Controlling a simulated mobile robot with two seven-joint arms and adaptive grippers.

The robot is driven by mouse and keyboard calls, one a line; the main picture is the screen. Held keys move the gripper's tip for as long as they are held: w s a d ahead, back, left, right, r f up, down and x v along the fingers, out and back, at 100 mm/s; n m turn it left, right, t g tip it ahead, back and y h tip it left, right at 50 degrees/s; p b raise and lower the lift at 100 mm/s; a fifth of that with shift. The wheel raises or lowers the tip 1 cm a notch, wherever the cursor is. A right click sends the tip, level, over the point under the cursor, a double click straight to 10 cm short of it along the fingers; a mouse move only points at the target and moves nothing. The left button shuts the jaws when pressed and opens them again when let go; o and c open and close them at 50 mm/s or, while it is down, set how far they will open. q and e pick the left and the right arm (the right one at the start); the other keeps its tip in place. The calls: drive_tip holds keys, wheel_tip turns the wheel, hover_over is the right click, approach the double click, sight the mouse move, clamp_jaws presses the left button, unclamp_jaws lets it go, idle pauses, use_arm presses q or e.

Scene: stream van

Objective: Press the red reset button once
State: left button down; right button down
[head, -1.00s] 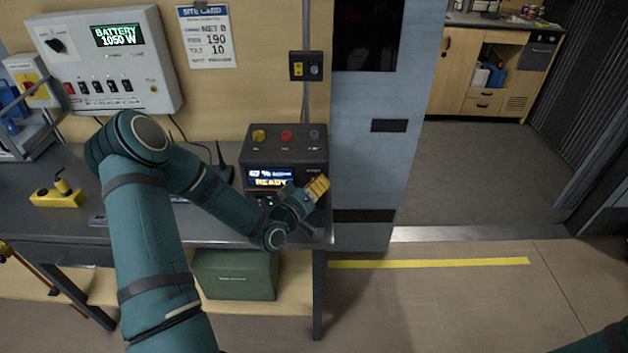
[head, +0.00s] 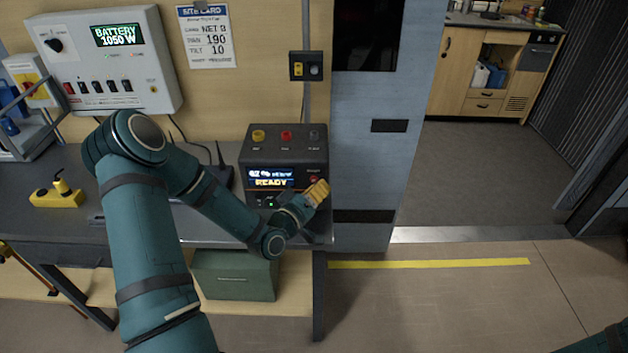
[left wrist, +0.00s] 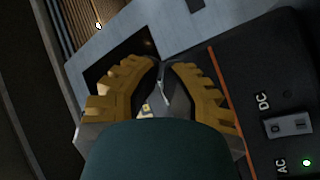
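A black power unit (head: 257,152) with a lit READY display (head: 271,178) stands at the right end of the bench. A small red button (head: 314,180) shows on the right of its front, under a small label, partly covered by my left gripper. My left gripper (head: 318,189) is just in front of and below this button; I cannot tell whether it touches. Its yellow fingers have their tips together in the left wrist view (left wrist: 166,65), with nothing seen between them. My right gripper is out of view; only part of that arm shows at lower right.
Yellow, red and grey knobs (head: 286,135) sit on the unit's top. Its DC/AC switch panel (left wrist: 288,126) shows in the left wrist view. A router (head: 218,172) stands left of the unit. A grey-blue door post (head: 385,95) rises to its right. The floor beyond is clear.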

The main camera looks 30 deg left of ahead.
use_arm(q)
drive_tip(key=shift+s+d+b, duration=0.1)
drive_tip(key=shift+s+d, duration=0.3)
drive_tip(key=shift+s, duration=0.25)
drive_tip(key=shift+s+d+b, duration=0.1)
drive_tip(key=shift+s+d, duration=0.3)
drive_tip(key=shift+s, duration=0.3)
drive_tip(key=shift+s+d+b, duration=0.1)
drive_tip(key=shift+s+d, duration=0.3)
drive_tip(key=shift+s, duration=0.25)
drive_tip(key=s+d+f+m+g+h, duration=0.2)
drive_tip(key=s+d+f+m+g, duration=0.15)
drive_tip(key=d+f+g, duration=0.65)
drive_tip(key=s+d+f+m+g, duration=0.4)
drive_tip(key=s+d+f+g, duration=0.3)
drive_tip(key=s+d+f, duration=0.3)
drive_tip(key=s, duration=0.3)
drive_tip(key=shift+s+a, duration=0.1)
